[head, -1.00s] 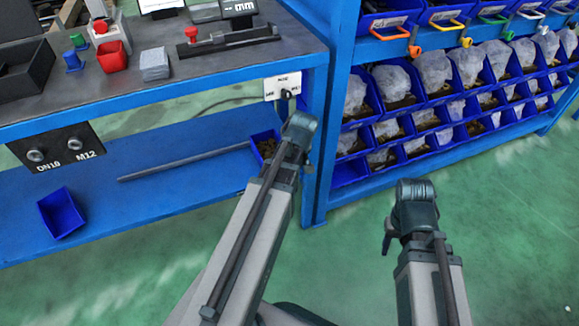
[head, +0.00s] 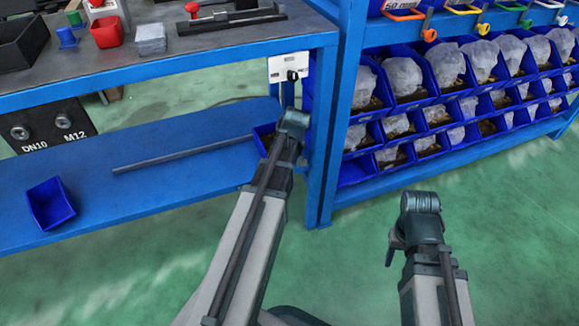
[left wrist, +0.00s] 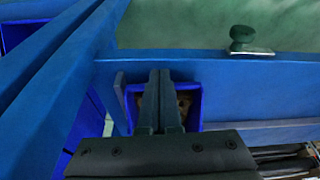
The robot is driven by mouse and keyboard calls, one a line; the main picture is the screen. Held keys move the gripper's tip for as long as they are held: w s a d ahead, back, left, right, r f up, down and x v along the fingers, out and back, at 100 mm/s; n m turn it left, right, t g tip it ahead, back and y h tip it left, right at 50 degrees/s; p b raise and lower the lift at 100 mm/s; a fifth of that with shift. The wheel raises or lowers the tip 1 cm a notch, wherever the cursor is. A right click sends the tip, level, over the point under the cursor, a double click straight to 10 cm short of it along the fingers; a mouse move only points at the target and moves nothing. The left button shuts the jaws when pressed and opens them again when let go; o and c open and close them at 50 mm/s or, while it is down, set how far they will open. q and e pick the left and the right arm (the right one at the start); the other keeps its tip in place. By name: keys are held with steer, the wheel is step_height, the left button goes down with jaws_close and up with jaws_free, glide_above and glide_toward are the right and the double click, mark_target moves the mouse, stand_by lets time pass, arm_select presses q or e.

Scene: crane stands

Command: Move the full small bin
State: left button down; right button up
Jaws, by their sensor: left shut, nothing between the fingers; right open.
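The full small bin (head: 258,137) is blue with brown contents. It is at the right end of the blue lower shelf (head: 160,185), partly hidden behind my left arm. In the left wrist view the bin (left wrist: 198,103) lies beyond my left gripper (left wrist: 160,73), whose fingers are together and empty and cover part of its contents. The gap between fingers and bin cannot be judged. In the head view the left fingers are hidden by the wrist. My right gripper (head: 393,247) is open and empty over the green floor, apart from the bin, and only partly visible.
An empty-looking blue bin (head: 49,204) stands at the left of the lower shelf. A grey rod (head: 180,155) lies between the bins. A blue upright post (head: 325,150) stands right of the full bin, beside a rack of filled bins (head: 400,75). The floor in front is clear.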

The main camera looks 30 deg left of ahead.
arm_select(q)
steer(key=shift+w+a, duration=0.6)
steer(key=shift+a, duration=0.3)
steer(key=shift+s+d, duration=0.1)
